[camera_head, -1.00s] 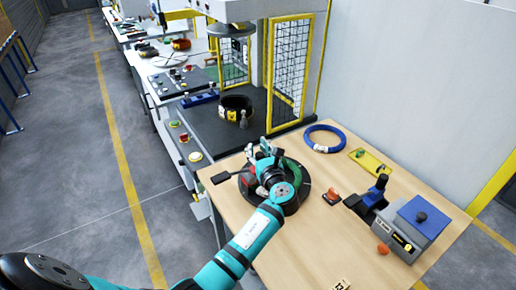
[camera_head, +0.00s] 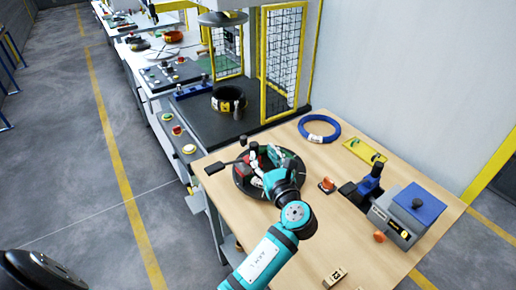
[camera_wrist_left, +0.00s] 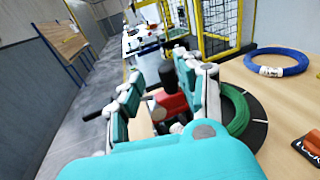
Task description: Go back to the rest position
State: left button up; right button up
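My left gripper (camera_head: 262,162) is over the round black wrapping plate (camera_head: 240,184) on the wooden table. In the left wrist view, the two teal fingers of my left gripper (camera_wrist_left: 162,85) stand apart. A red part with a black knob (camera_wrist_left: 168,74) shows between and beyond them; I cannot tell whether they touch it. A green coil (camera_wrist_left: 238,112) lies on the plate, right of the fingers, and is partly hidden by my gripper in the head view. My right gripper is not in view.
A blue coil (camera_head: 319,129), a yellow plate (camera_head: 365,150), an orange-and-black item (camera_head: 327,185) and a grey machine with a blue top (camera_head: 410,215) are on the wooden table (camera_head: 320,235). A caged press with a dark coil (camera_head: 229,100) stands behind.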

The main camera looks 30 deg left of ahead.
pick_arm(q)
jog(key=shift+s+d, duration=0.45)
jog(key=shift+s, duration=0.05)
